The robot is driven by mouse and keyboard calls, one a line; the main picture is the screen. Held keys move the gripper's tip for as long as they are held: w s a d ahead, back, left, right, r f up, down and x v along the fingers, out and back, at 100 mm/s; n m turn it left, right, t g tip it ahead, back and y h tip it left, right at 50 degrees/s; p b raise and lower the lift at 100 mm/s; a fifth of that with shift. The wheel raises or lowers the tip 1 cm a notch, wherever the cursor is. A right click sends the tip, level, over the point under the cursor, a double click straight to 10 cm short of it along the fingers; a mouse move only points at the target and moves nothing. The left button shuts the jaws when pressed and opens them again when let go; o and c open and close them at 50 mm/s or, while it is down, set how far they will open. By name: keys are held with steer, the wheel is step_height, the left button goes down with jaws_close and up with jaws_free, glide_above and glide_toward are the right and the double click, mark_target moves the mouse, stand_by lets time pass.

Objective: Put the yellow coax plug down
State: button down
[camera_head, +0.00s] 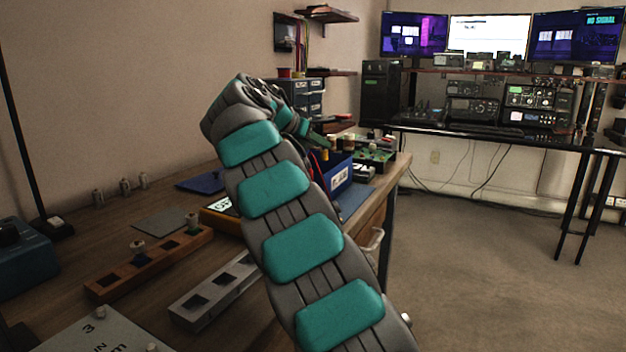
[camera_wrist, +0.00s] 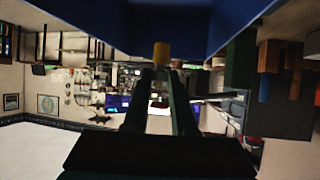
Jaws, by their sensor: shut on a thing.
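The yellow coax plug (camera_wrist: 161,52) is at the tips of my gripper (camera_wrist: 163,72) in the wrist view, with the dark fingers shut on it. Blue walls (camera_wrist: 97,22) stand close around the plug there. In the head view my gripper (camera_head: 318,142) is over the blue bin (camera_head: 338,178), which has a white label and sits near the bench's right edge. A small yellow spot (camera_head: 325,155) shows under the fingertips, likely the plug. I cannot tell whether the plug touches the bin.
A brown wooden rack (camera_head: 112,284) and a grey socketed rack (camera_head: 190,309) lie on the bench at front left. A yellow-edged meter (camera_head: 219,216) is left of the bin. A green circuit board (camera_head: 374,154) lies behind it. Bare wood shows at left.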

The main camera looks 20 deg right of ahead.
steer(key=shift+f+b, duration=1.55)
steer(key=shift+f, duration=1.65)
steer(key=shift+f, duration=0.25)
steer(key=c, duration=0.7)
jaws_free()
steer(key=shift+r, duration=0.1)
steer(key=shift+c, duration=0.2)
steer(key=shift+r, duration=0.1)
steer(key=shift+r, duration=0.2)
steer(key=shift+s+a, duration=0.15)
steer(key=shift+a, duration=0.15)
steer(key=v, duration=1.1)
steer(key=shift+a, duration=0.15)
